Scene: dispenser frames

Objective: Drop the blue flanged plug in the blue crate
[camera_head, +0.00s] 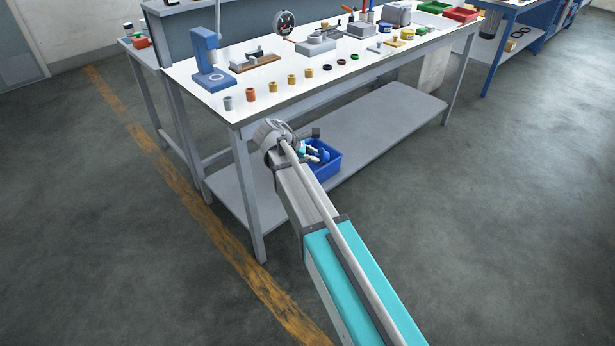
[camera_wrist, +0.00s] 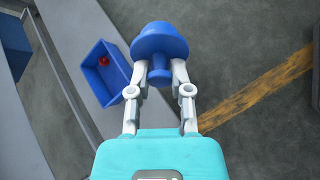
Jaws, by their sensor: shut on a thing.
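My gripper (camera_wrist: 160,76) is shut on the blue flanged plug (camera_wrist: 159,40), which has a wide rounded flange and a narrower stem between the fingers. The blue crate (camera_wrist: 128,90) is an open box to the left of the plug in the wrist view, and the plug is not over it in that picture. In the head view the crate (camera_head: 331,169) sits by the bench's lower shelf. My arm and gripper (camera_head: 314,152) partly hide it there. A small red thing (camera_wrist: 103,61) lies inside the crate.
The workbench (camera_head: 245,106) stands above, with a row of small coloured parts, a blue press (camera_head: 209,62) and several fixtures on top. Its lower shelf (camera_head: 385,120) is mostly bare. Open floor with a yellow line (camera_head: 200,213) lies in front.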

